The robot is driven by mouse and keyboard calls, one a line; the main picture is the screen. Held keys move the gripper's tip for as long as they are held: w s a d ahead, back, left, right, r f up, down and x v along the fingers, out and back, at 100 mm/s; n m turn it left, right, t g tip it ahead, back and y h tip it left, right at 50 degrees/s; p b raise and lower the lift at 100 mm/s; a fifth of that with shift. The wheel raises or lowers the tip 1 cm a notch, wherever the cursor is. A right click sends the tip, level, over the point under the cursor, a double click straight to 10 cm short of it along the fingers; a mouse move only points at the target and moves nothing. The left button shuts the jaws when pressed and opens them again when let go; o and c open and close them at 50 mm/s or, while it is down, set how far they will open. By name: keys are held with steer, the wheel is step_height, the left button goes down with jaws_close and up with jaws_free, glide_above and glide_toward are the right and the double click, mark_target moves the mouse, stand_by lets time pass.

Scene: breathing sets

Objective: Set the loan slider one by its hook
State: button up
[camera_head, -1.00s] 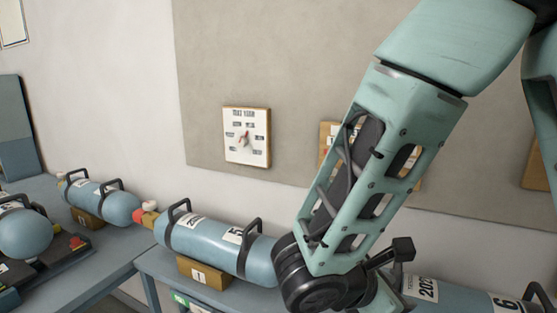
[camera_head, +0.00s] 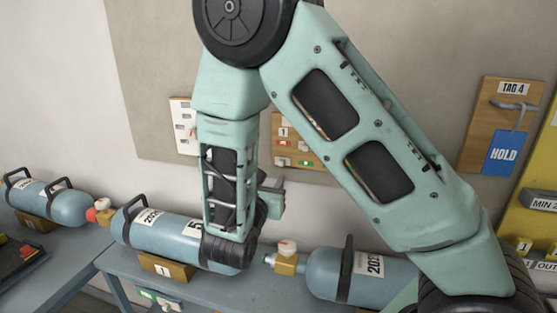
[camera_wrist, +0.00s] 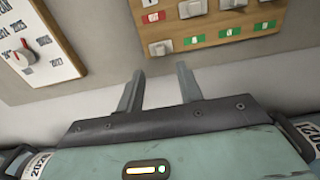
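The wooden slider board (camera_head: 284,150) hangs on the grey wall panel in the head view, partly covered by my arm. It bears a label 1 and red and green labels. In the wrist view the board (camera_wrist: 215,24) fills the upper right, with several grey slider blocks. Which block is slider one is hard to tell there. My gripper (camera_wrist: 160,72) is open and empty, its two fingers apart below the board and not visibly touching it. In the head view my gripper (camera_head: 275,197) shows small beside my forearm, below the board.
A white dial board (camera_wrist: 35,40) hangs left of the slider board. Blue cylinders (camera_head: 165,242) with black handles lie on benches beneath. A TAG 4 board (camera_head: 505,120) with a hook and a blue HOLD tag (camera_head: 503,152) hangs at right.

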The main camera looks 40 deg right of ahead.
mark_target(281, 163)
steer(key=p+x, duration=0.2)
steer(key=x, duration=0.6)
steer(key=shift+w+d+p, duration=0.25)
steer(key=shift+d+p, duration=0.1)
steer(key=shift+p, duration=0.05)
jaws_close()
